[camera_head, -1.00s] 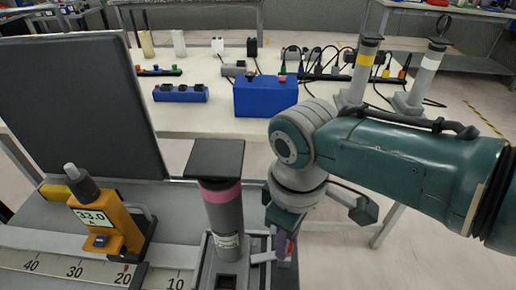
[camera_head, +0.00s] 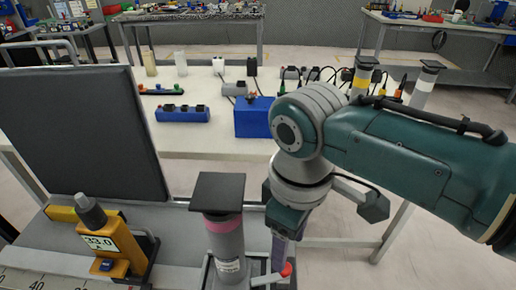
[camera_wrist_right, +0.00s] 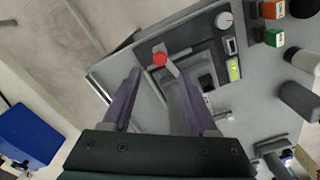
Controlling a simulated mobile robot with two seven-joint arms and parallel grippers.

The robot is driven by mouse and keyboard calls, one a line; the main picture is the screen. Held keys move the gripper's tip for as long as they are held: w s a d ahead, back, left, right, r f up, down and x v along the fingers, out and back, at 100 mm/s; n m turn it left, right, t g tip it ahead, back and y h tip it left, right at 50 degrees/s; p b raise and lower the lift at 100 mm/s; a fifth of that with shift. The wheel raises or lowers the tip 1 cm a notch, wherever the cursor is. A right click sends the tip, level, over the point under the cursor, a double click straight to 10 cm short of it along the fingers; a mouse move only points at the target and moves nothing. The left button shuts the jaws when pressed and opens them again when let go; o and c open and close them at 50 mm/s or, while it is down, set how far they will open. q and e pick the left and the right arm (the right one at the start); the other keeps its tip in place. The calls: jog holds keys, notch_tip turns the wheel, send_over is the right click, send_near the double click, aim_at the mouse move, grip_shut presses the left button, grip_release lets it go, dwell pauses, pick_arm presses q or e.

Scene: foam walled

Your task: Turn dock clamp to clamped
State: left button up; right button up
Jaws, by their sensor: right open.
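The dock clamp shows as a pale lever (camera_head: 264,280) with a red knob (camera_head: 287,270) at the foot of a grey cylinder (camera_head: 226,243) with a pink band and black square top. In the right wrist view the red knob (camera_wrist_right: 160,59) and its lever (camera_wrist_right: 180,71) lie between the fingertips in the picture. My right gripper (camera_wrist_right: 158,72) is open with purple fingers pointing at the knob. In the head view the gripper (camera_head: 279,255) is right beside the knob, partly hidden by its own wrist. Contact cannot be told. My left gripper is not in view.
A yellow gauge unit (camera_head: 107,246) and a dark upright panel (camera_head: 82,135) stand left of the dock. Behind is a white table (camera_head: 215,145) with a blue box (camera_head: 254,118). The wrist view shows a panel with a dial (camera_wrist_right: 224,20) and buttons near the clamp.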

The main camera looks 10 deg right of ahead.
notch_tip(320, 180, up, 4)
jog(key=shift+f, duration=0.2)
jog(key=shift+s+a+f, duration=0.1)
